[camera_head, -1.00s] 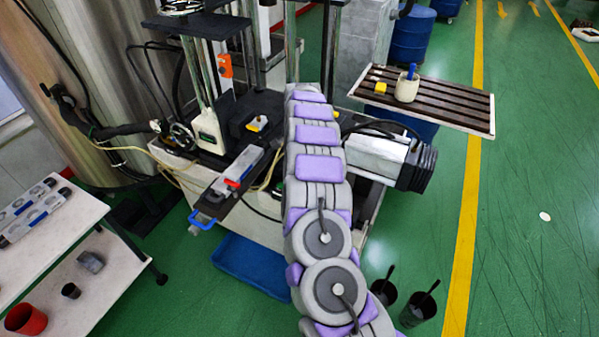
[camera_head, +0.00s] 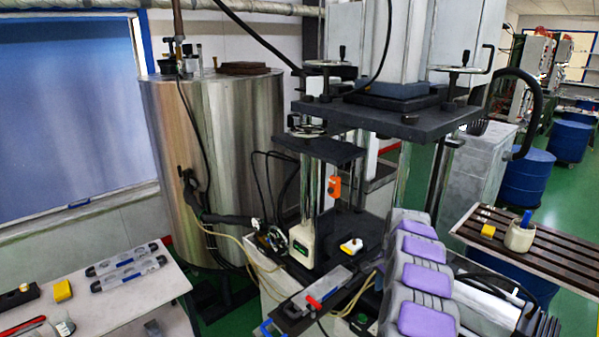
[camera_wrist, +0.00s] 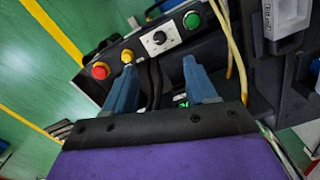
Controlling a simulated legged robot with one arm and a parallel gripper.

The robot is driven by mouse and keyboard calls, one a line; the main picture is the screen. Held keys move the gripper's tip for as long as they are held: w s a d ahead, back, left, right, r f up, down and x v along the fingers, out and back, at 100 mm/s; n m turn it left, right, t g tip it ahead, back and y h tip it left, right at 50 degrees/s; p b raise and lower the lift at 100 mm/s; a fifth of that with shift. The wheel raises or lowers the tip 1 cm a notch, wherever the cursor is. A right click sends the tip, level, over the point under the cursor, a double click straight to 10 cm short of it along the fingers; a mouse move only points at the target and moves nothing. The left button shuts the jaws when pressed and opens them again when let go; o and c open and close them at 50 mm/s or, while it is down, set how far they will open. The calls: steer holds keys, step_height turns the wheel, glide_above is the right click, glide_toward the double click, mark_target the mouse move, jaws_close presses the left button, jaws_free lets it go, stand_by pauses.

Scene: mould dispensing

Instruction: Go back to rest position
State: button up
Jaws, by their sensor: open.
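In the wrist view my gripper (camera_wrist: 160,95) shows as two blue fingers, spread apart with nothing between them. Beyond the fingers is a black control panel (camera_wrist: 150,45) with a red button, a yellow button, a dial and a green button. I cannot tell the gap between fingers and panel. In the head view my grey and purple arm rises at the lower right, in front of the press (camera_head: 395,110); the gripper itself is not visible there.
A white table (camera_head: 130,310) with metal bars and a yellow block stands at the left. A slatted shelf (camera_head: 560,245) with a cup (camera_head: 520,236) is at the right. A steel tank (camera_head: 222,130) stands behind. Cables hang around the press.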

steer(key=s+a+r+n+y+b, duration=0.1)
steer(key=s+a+r+n+b, duration=0.1)
steer(key=s+a+r+n, duration=0.5)
steer(key=s+a+r+n+b, duration=0.1)
steer(key=s+a+r+b, duration=0.1)
steer(key=s+a+r, duration=0.65)
steer(key=s+a+f+n+g+b, duration=0.1)
steer(key=s+f+n+b, duration=0.1)
steer(key=s, duration=1.5)
steer(key=s+a+f+n+h+b, duration=0.1)
steer(key=s+f, duration=0.4)
steer(key=s, duration=1.2)
steer(key=n+b, duration=0.1)
steer(key=n, duration=0.1)
steer(key=shift+s+f+n+g, duration=0.25)
steer(key=shift+f+n+g, duration=0.1)
steer(key=shift+n+g, duration=0.05)
